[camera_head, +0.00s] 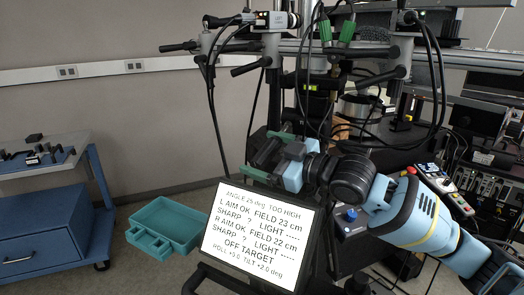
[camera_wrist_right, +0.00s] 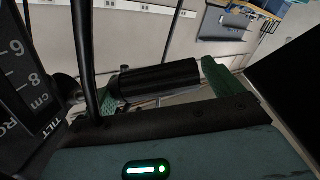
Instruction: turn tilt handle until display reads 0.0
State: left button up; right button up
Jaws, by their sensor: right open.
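The display (camera_head: 258,236) is a white lit screen at the lower middle of the head view. Its bottom line reads roll +3.0, tilt +2.0 deg, and a line above reads "OFF TARGET". My right gripper (camera_head: 265,160) is just above and behind the screen. In the right wrist view its green fingers stand apart, open, on either side of a black ribbed handle (camera_wrist_right: 160,77). A panel beside it bears the word "TILT" (camera_wrist_right: 38,134), so this looks like the tilt handle. I cannot tell whether the fingers touch it. My left gripper is not in view.
A frame with black bars (camera_head: 345,50), cables and clamps rises behind the gripper. An open teal case (camera_head: 165,222) lies on the floor at left, near a blue cart (camera_head: 42,240). Electronics racks stand at right. The floor between case and screen is clear.

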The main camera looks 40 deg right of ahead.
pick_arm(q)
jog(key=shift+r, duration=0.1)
pick_arm(e)
jog(key=shift+w+a, duration=0.25)
jog(key=shift+w, duration=0.25)
